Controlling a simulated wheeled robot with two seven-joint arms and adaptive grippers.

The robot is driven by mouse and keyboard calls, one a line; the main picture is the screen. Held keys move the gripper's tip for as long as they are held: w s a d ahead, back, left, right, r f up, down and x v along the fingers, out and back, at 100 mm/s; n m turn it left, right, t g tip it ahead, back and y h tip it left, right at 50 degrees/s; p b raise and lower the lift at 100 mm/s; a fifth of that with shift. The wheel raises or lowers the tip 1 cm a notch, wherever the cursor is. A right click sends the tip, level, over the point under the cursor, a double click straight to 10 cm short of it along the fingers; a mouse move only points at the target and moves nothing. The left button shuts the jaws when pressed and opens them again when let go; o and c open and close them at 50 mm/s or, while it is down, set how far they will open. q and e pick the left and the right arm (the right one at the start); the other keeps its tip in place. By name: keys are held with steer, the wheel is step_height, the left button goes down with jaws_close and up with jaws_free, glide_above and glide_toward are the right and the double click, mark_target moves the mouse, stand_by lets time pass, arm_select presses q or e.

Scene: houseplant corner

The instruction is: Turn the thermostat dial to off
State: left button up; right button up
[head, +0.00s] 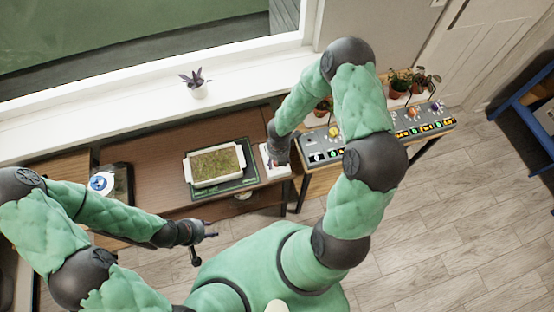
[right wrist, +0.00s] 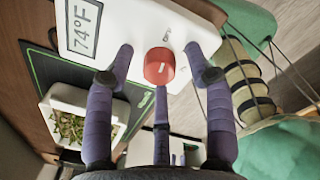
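The white thermostat (right wrist: 135,25) fills the upper middle of the right wrist view, with a display reading 74°F. Its round red dial (right wrist: 160,67) has a small dark mark above it on the panel. My right gripper (right wrist: 159,60) is open around the dial, one finger to each side and one below, with visible gaps to it. In the head view my right gripper (head: 278,158) hangs over the white thermostat (head: 266,172) at the table's right end and hides most of it. My left gripper (head: 202,246) is open and empty in front of the table.
A tray of greenery (head: 216,165) stands on a dark green mat left of the thermostat. A panel with coloured knobs (head: 411,124) and potted plants (head: 399,82) are to the right. A small plant (head: 196,82) sits on the windowsill.

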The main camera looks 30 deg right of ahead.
steer(key=shift+r, duration=0.1)
step_height(320, 180, up, 12)
steer(key=shift+s+d, duration=0.15)
steer(key=shift+d, duration=0.05)
stand_by(0.3)
stand_by(0.5)
